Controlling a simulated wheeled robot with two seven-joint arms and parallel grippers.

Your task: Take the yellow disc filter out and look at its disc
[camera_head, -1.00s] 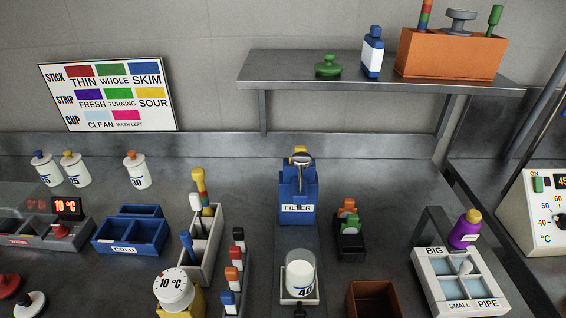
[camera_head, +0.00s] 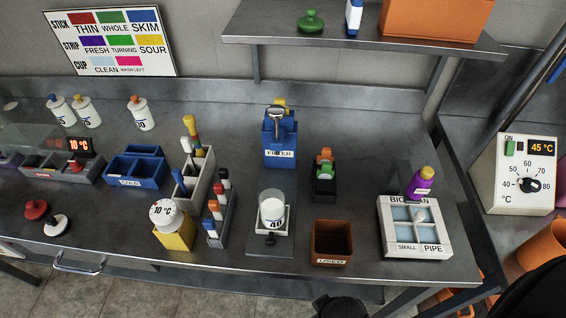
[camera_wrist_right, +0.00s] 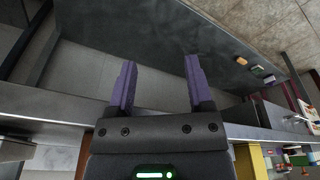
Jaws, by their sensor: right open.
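A blue holder labelled FILTER (camera_head: 280,151) stands upright near the back middle of the bench in the head view. A metal filter with a round grey top (camera_head: 277,112) sits in its top, with a small yellow part (camera_head: 279,102) showing behind it. The disc itself is hidden. My right gripper (camera_wrist_right: 158,80) shows in the right wrist view, its two purple fingers spread apart with nothing between them, away from the filter. My left gripper is in no view.
A white 40 cup on a stand (camera_head: 272,211) is in front of the filter holder. A rack with orange and green pieces (camera_head: 325,187) stands to its right. A brown USED box (camera_head: 332,241) is at the front edge. A metal shelf (camera_head: 360,38) overhangs the back.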

